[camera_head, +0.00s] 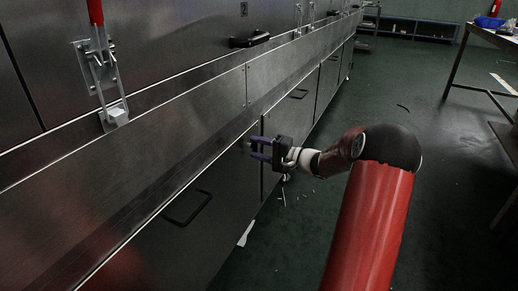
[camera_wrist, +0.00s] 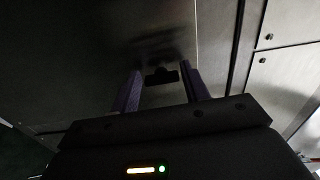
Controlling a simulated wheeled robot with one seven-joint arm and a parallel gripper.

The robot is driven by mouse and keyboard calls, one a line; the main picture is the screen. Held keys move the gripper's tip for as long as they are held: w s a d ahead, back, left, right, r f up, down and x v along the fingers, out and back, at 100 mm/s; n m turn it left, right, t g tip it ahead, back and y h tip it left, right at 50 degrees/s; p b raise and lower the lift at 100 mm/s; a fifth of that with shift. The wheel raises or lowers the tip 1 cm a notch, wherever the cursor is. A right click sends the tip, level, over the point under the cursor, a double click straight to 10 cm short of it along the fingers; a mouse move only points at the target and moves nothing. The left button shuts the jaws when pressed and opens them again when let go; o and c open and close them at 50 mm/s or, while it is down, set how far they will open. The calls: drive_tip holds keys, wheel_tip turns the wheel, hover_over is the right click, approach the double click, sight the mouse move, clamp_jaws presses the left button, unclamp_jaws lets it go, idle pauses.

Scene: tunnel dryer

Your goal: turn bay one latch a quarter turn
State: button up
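My gripper (camera_head: 254,148) is close to the lower steel front of the dryer, pointing at a cabinet door near its upper edge. In the wrist view its two purple fingers (camera_wrist: 161,76) stand apart, with a clear gap between them. A small dark latch (camera_wrist: 160,76) shows on the steel panel, in line with this gap. The fingers do not appear to touch it, and I cannot tell if its tip lies between them. In the head view the latch is hard to make out beside the fingers. Its exact turn angle is too dark to read.
A red-handled toggle clamp (camera_head: 104,75) stands at upper left. A black handle (camera_head: 249,39) sits on the ledge. A lower door has a black pull (camera_head: 187,207). The floor (camera_head: 300,230) to the right is mostly open, with small scraps. A table (camera_head: 494,38) stands at far right.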

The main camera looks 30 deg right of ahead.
drive_tip(key=shift+o, duration=1.2)
drive_tip(key=v, duration=0.7)
drive_tip(key=shift+s+d+p, duration=0.3)
drive_tip(key=shift+p, duration=0.1)
